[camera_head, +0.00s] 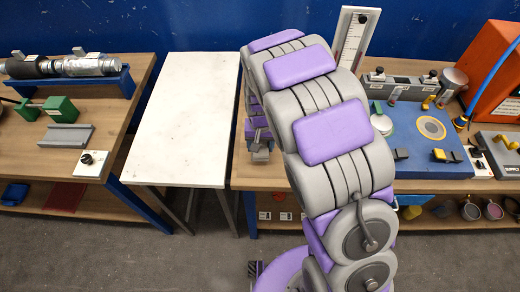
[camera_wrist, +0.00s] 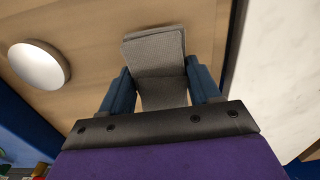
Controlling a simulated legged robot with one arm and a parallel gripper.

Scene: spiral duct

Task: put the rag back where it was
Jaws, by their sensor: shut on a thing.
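The rag (camera_wrist: 155,50) is a grey, ribbed, folded cloth in the wrist view. My gripper (camera_wrist: 162,82) is shut on it, with one blue finger at each side of the cloth. The rag is over the wooden top of the right bench (camera_head: 270,178), near that bench's left edge. I cannot tell whether it touches the wood. In the head view my arm hides most of my gripper (camera_head: 261,152) and the rag is not clearly visible.
A white table (camera_head: 185,120) stands left of this bench. A round white object (camera_wrist: 40,65) is on the wood left of the rag in the wrist view. A blue plate with fittings (camera_head: 415,150), a gauge (camera_head: 355,35) and an orange box (camera_head: 490,70) stand farther right. The left bench (camera_head: 115,110) holds a duct.

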